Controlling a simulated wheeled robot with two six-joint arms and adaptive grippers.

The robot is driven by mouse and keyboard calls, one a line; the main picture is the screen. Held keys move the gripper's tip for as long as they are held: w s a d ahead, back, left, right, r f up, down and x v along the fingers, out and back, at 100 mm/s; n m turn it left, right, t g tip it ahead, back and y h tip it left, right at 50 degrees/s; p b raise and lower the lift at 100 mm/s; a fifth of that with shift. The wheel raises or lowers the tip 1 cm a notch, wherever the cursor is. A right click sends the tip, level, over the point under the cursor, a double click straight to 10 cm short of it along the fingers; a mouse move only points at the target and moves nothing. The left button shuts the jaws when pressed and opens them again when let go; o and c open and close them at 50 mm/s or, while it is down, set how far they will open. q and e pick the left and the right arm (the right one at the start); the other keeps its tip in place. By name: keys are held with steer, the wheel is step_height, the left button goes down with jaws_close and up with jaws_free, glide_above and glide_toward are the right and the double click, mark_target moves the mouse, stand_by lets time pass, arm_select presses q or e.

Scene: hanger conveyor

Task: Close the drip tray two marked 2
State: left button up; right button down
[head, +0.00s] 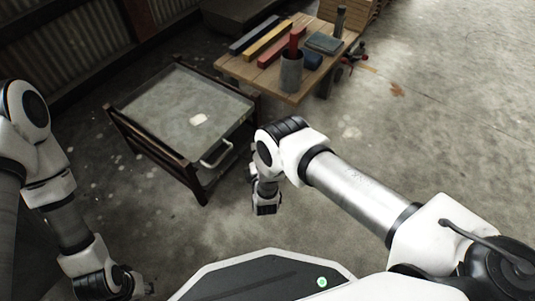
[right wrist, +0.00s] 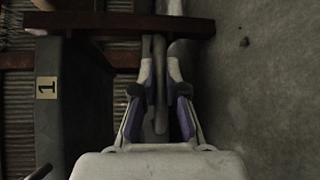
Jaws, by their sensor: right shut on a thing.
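A low dark-framed rack (head: 186,170) stands left of centre in the head view, with a pale grey top. A light curved handle (head: 217,156) sticks out from its near right side. My right gripper (head: 265,207) is beside the rack, to the right of that handle. In the right wrist view my right gripper (right wrist: 160,72) is shut on a grey handle bar (right wrist: 160,95) that runs between its fingers. A plate marked 1 (right wrist: 46,88) shows on a dark panel to the left. No mark 2 is visible. My left gripper (head: 135,287) is low at the left, its fingers unclear.
A wooden table (head: 268,80) behind the rack holds coloured bars, a grey cup (head: 291,72) and other items. A dark cart (head: 240,15) and stacked wood (head: 350,10) stand at the back. The concrete floor at the right is mostly clear.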

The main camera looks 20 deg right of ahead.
arm_select(q)
steer(key=shift+w, duration=0.5)
arm_select(e)
steer(key=shift+w+a, duration=0.3)
steer(key=shift+w, duration=0.15)
steer(key=c, duration=1.2)
jaws_free()
steer(key=shift+w+a, duration=0.1)
steer(key=s+a+r, duration=0.1)
steer(key=s, duration=0.6)
steer(key=shift+s, duration=0.25)
